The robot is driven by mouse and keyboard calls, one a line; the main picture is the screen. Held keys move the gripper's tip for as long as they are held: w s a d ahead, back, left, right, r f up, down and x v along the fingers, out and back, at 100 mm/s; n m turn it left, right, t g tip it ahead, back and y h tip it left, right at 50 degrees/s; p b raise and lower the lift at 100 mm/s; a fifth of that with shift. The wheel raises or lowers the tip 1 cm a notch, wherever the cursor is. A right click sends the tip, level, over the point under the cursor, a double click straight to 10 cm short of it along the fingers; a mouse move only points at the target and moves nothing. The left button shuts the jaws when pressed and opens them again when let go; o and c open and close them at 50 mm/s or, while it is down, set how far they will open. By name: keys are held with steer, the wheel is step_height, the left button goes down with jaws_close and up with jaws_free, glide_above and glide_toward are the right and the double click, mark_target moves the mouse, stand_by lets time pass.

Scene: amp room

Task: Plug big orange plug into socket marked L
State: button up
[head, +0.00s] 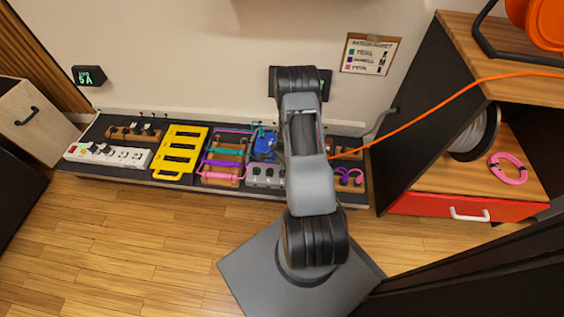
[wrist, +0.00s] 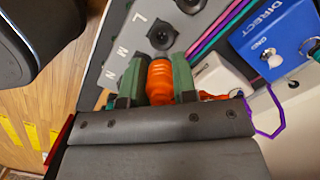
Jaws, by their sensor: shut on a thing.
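The big orange plug (wrist: 160,82) is held between the two green fingers of my gripper (wrist: 158,80) in the wrist view. Its front end points at a grey socket panel (wrist: 120,30) with letters L, M and N. A dark round socket (wrist: 163,34) sits beside the letter L, just ahead of the plug's tip. The plug appears apart from that socket; its exact gap is unclear. Another socket (wrist: 189,5) shows at the top edge. Sockets near M and N are hidden by the plug and fingers. In the head view my arm hides the gripper and plug; the grey socket box (head: 264,176) shows partly.
An orange cable (head: 430,114) runs from the right shelf toward my arm. A blue box (wrist: 280,38) and a white block (wrist: 215,75) stand right of the panel. A purple cable loop (wrist: 270,128) lies near the gripper. A yellow rack (head: 179,152) stands left on the board.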

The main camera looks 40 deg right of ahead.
steer(key=shift+f+b, duration=2)
steer(key=shift+f, duration=0.8)
steer(key=o, duration=1)
steer(key=shift+r, duration=0.15)
steer(key=r+p, duration=0.2)
steer(key=r, duration=0.2)
steer(key=d+r+p, duration=0.1)
steer(key=r, duration=0.4)
steer(key=r+p, duration=0.2)
steer(key=r, duration=0.2)
steer(key=shift+d+r+p, duration=0.25)
steer(key=shift+d+p, duration=0.05)
steer(key=shift+d, duration=0.05)
